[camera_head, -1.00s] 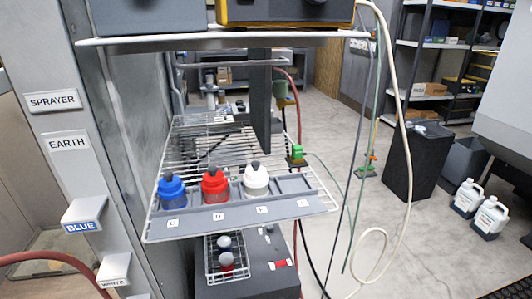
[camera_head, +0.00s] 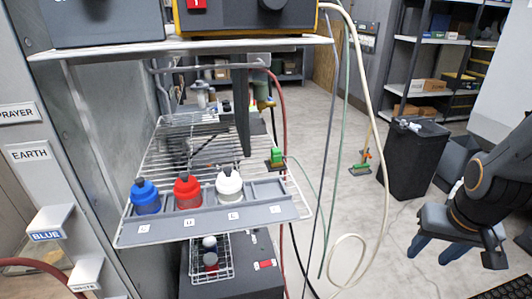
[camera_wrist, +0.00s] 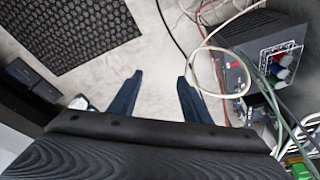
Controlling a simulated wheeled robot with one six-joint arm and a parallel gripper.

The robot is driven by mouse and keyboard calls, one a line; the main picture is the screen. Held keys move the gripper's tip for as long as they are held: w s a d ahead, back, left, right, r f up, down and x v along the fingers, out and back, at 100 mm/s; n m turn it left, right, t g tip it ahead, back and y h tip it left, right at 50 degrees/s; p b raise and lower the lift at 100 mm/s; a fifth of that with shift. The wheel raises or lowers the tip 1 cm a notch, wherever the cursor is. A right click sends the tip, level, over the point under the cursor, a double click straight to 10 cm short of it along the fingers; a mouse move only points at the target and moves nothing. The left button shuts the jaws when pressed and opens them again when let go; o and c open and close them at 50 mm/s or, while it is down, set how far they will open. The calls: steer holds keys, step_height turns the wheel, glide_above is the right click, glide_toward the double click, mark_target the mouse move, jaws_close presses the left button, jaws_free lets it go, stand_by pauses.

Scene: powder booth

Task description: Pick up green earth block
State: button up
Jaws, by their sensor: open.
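My gripper (camera_head: 437,248) is at the lower right, well right of both, fingers pointing down. In the wrist view my gripper (camera_wrist: 158,90) is open, with only bare floor between its dark blue fingers. Something bright green (camera_wrist: 299,171) shows at that view's bottom right corner.
Blue (camera_head: 145,197), red (camera_head: 187,191) and white (camera_head: 229,186) bottles stand in a grey rack along the shelf front. Hoses and cables (camera_head: 345,120) hang between the shelf and my gripper. A black bin (camera_head: 412,160) stands behind. A shelf board (camera_head: 180,47) overhangs.

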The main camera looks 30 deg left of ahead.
steer(key=w+a+r+n+t+y+p, duration=0.25)
steer(key=w+a, duration=0.45)
steer(key=a, duration=0.6)
steer(key=n+t+y+p, duration=0.4)
steer(key=t+y+p, duration=0.1)
steer(key=y+p, duration=0.1)
glide_toward(278, 152)
steer(key=x, duration=0.4)
steer(key=shift+a, duration=0.15)
steer(key=shift+p+x, duration=1.4)
steer(key=shift+x, duration=2.3)
steer(key=c, duration=1)
